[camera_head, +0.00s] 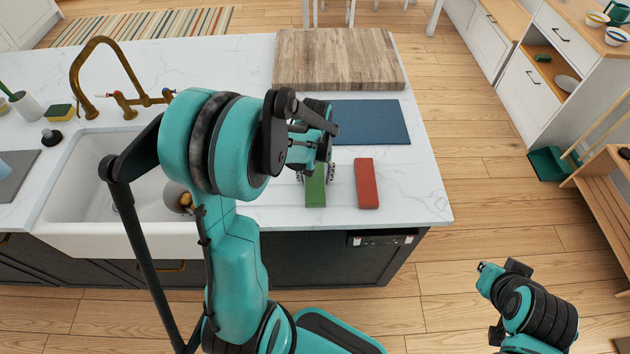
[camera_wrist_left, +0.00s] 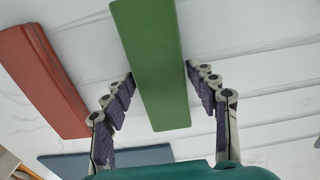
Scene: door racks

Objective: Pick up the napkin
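A green, flat, oblong piece (camera_head: 316,190), which looks like a folded napkin, lies on the white counter near its front edge. A similar red piece (camera_head: 367,184) lies to its right. I cannot tell which one the task means. My left gripper (camera_head: 317,172) is over the green piece and hides its far end. In the left wrist view, the open fingers (camera_wrist_left: 161,80) stand on both sides of the green piece (camera_wrist_left: 155,45), with small gaps; the red piece (camera_wrist_left: 42,80) is off to the left. My right gripper (camera_head: 487,268) is low at the right, over the floor, too small to judge.
A blue mat (camera_head: 370,122) and a wooden board (camera_head: 338,60) lie behind on the counter. A white sink (camera_head: 88,185) with a brass faucet (camera_head: 97,48) is at the left, with a sponge (camera_head: 59,113) beside it. Open floor lies right of the counter.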

